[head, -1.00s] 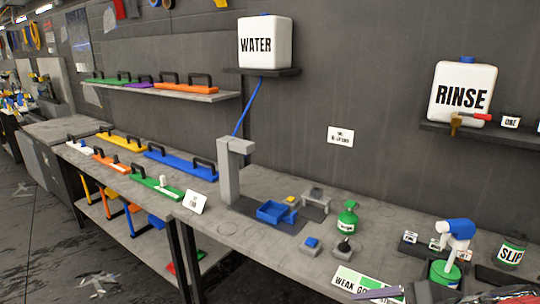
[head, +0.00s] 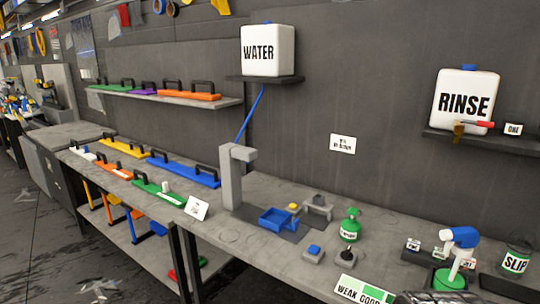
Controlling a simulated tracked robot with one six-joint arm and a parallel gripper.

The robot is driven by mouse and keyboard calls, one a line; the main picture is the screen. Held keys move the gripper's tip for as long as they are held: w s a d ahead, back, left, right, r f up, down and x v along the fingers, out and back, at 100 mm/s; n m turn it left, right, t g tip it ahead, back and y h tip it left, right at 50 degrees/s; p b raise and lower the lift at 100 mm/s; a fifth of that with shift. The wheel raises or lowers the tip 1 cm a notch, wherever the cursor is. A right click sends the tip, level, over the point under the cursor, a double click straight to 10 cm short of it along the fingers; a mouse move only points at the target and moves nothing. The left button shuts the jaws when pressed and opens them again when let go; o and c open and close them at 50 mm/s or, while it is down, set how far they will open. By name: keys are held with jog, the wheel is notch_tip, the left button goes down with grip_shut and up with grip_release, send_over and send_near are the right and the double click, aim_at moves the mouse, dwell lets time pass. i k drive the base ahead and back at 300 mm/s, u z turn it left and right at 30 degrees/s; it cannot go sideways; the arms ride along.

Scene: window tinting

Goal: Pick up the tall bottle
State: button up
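Two bottles stand on the right part of the grey bench. The spray bottle (head: 458,258) at the right has a blue head, a white neck and a green base, and looks the taller of the two. It stands upright in a dark holder. A shorter green bottle (head: 350,226) with a round white label stands to its left. I cannot tell from any label which one is the tall bottle. My gripper is not clearly in view; a grey metallic part at the bottom right edge cannot be identified.
A green jar marked SLIP (head: 516,261) is right of the spray bottle, with small label cards to its left. A blue tray (head: 279,221), small blocks and a WEAK GOOD card (head: 363,291) lie on the bench. The RINSE container (head: 466,99) sits on a shelf above.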

aim_at(451, 272)
jog(key=z, duration=0.15)
jog(key=k, duration=1.7)
jog(key=z, duration=0.5)
jog(key=i, duration=1)
